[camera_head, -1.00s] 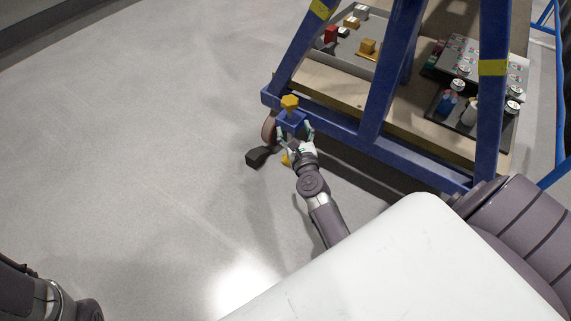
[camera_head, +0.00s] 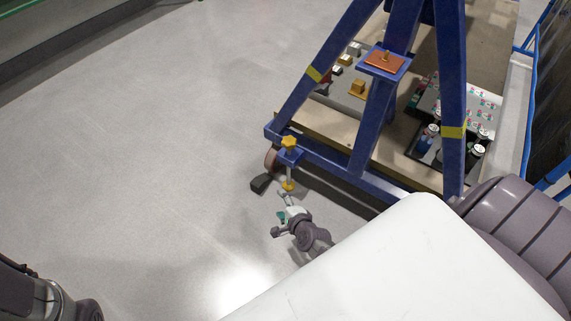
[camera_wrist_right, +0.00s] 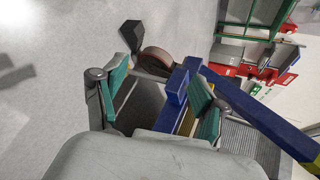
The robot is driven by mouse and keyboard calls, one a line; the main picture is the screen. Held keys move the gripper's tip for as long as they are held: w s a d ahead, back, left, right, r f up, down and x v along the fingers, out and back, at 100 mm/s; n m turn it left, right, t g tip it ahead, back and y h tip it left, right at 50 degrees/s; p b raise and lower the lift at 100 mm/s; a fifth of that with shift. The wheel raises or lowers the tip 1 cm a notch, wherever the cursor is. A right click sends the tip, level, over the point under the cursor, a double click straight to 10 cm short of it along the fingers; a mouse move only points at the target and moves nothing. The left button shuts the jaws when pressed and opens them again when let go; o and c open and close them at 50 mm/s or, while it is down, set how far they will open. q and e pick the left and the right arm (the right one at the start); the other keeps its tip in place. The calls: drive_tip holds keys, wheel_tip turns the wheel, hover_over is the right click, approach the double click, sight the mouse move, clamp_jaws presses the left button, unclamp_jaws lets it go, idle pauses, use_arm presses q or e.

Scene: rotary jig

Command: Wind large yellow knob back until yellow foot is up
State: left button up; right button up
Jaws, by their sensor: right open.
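The large yellow knob (camera_head: 289,142) sits on top of a blue bracket (camera_head: 290,156) at the near left corner of the blue frame. A pale shaft runs down from the bracket to the yellow foot (camera_head: 288,186). I cannot tell whether the foot touches the floor. My right gripper (camera_head: 281,207) is open and empty, low and on the near side of the foot, apart from the knob. In the right wrist view its open fingers (camera_wrist_right: 158,75) have the blue bracket (camera_wrist_right: 175,88) beyond them. A yellow patch there is partly hidden by a finger. My left gripper is out of view.
A caster wheel (camera_head: 271,159) and a black wedge (camera_head: 260,184) stand beside the bracket; the wheel also shows in the wrist view (camera_wrist_right: 156,61). The blue frame (camera_head: 335,158) carries a wooden deck with trays of parts. The floor to the left is clear.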

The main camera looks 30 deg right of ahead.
drive_tip(key=s+n+p, duration=0.1)
drive_tip(key=s+a+n+g+p, duration=0.1)
drive_tip(key=s+n+p, duration=0.1)
drive_tip(key=s+a+n+p, duration=0.1)
drive_tip(key=s, duration=0.1)
drive_tip(key=shift+s+a+f+n+g+y, duration=0.1)
drive_tip(key=shift+s+f+n+g+y, duration=0.15)
drive_tip(key=shift+n+g+y, duration=0.15)
drive_tip(key=shift+r, duration=0.1)
